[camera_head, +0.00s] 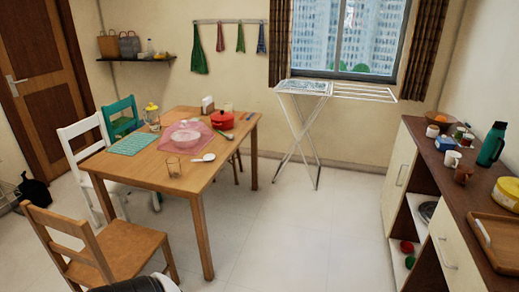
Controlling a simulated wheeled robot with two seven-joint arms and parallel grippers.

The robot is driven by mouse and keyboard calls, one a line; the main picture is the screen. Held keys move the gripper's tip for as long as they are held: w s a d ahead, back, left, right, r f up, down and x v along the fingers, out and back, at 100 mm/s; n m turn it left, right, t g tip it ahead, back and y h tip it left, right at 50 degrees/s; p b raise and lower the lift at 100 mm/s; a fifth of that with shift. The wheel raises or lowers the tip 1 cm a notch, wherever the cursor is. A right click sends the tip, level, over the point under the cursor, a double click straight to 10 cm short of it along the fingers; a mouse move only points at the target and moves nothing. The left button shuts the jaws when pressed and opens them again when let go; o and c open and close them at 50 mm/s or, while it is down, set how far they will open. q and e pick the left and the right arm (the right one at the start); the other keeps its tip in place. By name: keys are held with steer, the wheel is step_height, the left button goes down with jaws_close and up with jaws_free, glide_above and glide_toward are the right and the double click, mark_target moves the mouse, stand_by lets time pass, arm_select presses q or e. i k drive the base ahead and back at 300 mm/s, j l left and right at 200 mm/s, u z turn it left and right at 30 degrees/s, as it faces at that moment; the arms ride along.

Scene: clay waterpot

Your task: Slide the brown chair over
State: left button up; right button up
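The brown wooden chair (125,244) stands at the front left, upright on the floor. Its slatted back is on the left and its seat faces the near left side of the wooden table (177,184). The lower front of the chair is cut off by the picture edge and partly covered by a dark and white part that looks like my own arm. No gripper fingers show, so I cannot see either gripper touching the chair.
A white chair (82,136) and a green chair (120,113) stand at the table's far left. The tiled floor (290,235) between the table and the sideboard (445,190) is clear. A drying rack (305,130) stands by the window.

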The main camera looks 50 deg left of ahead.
mark_target(122, 250)
steer(key=u, duration=3.1)
